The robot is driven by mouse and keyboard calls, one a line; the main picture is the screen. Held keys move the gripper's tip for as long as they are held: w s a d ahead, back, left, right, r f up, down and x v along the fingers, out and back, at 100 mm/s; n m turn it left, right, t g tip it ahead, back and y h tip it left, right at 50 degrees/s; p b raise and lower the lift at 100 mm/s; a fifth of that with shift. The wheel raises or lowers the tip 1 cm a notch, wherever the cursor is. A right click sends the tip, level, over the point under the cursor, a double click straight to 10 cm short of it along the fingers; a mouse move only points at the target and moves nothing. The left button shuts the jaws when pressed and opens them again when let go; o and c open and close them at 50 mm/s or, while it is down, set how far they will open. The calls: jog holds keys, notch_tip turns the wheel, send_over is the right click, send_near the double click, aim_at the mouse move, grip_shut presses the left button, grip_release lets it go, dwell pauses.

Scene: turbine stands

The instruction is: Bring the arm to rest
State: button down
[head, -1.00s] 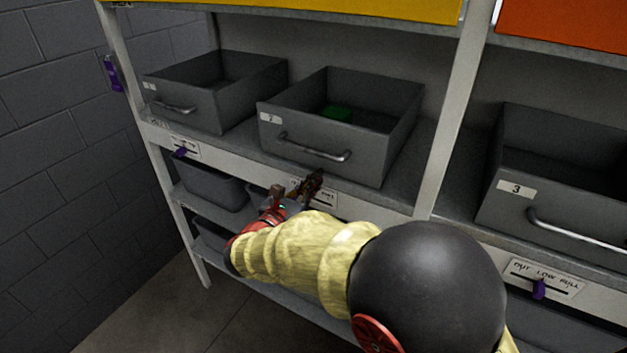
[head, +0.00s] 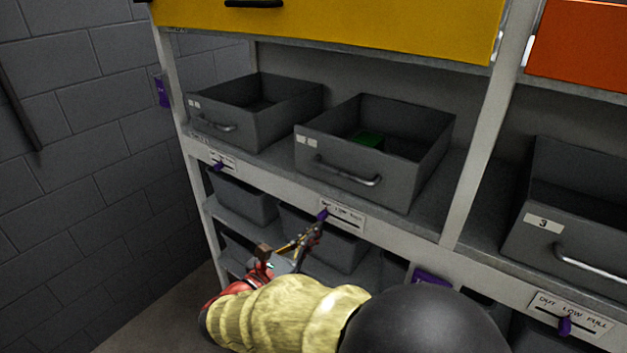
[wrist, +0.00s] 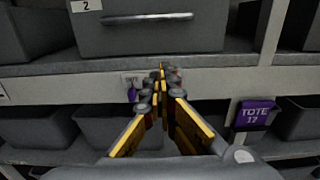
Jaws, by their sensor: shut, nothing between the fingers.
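My gripper (head: 316,229) is in front of the shelf rack, just below the labelled shelf edge under the middle grey drawer bin. In the wrist view its yellow-edged fingers (wrist: 161,75) meet at the tips, shut with nothing between them. My arm reaches up to it from the bottom of the head view. A small purple tab (head: 322,215) on the shelf-edge label is right by the fingertips; I cannot tell whether they touch. The middle bin (head: 345,178), marked 2, sits on the shelf above and holds a green item (head: 369,139).
A left bin (head: 226,122) and a right bin marked 3 (head: 565,245) share that shelf. Lower totes (head: 243,199) stand below, one with a purple TOTE 17 tag (wrist: 256,113). A yellow drawer (head: 340,25) is above. A block wall (head: 80,200) is at the left.

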jog(key=s+d+f+m+g+y, duration=0.2)
jog(key=s+d+f+m+g, duration=0.35)
jog(key=s+m, duration=0.2)
jog(key=s+d+f+m+g+y, duration=0.35)
jog(key=s+f+m+g, duration=0.3)
jog(key=s, duration=0.25)
jog(key=s+d+r+m+y, duration=0.1)
jog(key=s+r+m+y, duration=0.1)
jog(key=s+m+y, duration=0.4)
jog(key=s+d+r+m+t+b, duration=0.1)
jog(key=s+d+r+m+t, duration=0.2)
jog(key=d+r+m, duration=0.3)
notch_tip(320, 180, up, 2)
jog(key=shift+d+r+m, duration=0.15)
jog(key=shift+d+m, duration=0.2)
jog(key=shift+m, duration=0.85)
jog(key=shift+h, duration=0.25)
